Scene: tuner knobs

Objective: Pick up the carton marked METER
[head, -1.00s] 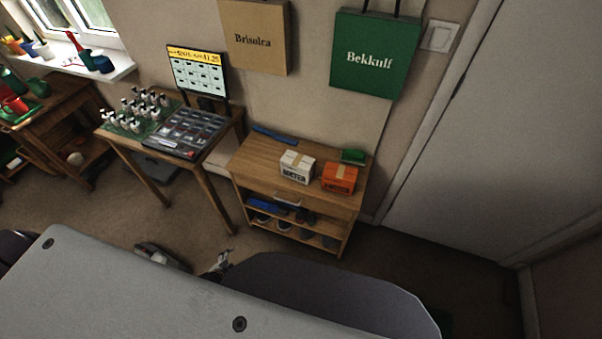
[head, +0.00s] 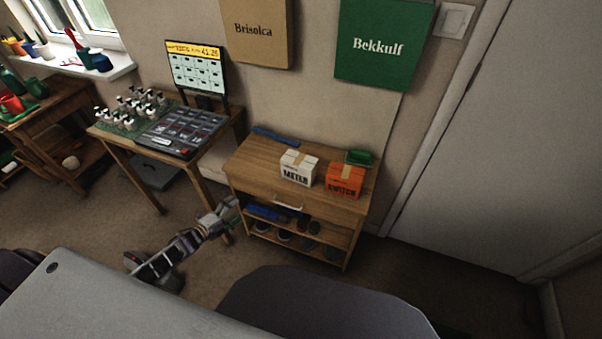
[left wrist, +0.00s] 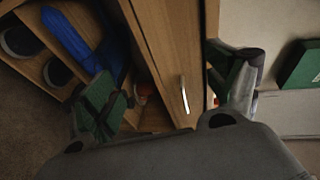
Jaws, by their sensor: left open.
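The white carton marked METER (head: 299,167) stands on top of the wooden cabinet, near the middle, in the head view. My left gripper (head: 234,207) is in front of the cabinet's left front corner, lower than the top and apart from the carton. In the left wrist view the two fingers of my left gripper (left wrist: 175,97) are spread wide, with the drawer front and its handle showing between them. The carton cannot be made out in the left wrist view. My right gripper is not in view.
An orange carton marked SWITCH (head: 345,180) stands just right of the white one. A green tray (head: 359,158) lies behind it and a blue item (head: 275,136) at the back left. The drawer handle (head: 288,207) sticks out in front. A table with a screen (head: 196,68) stands left.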

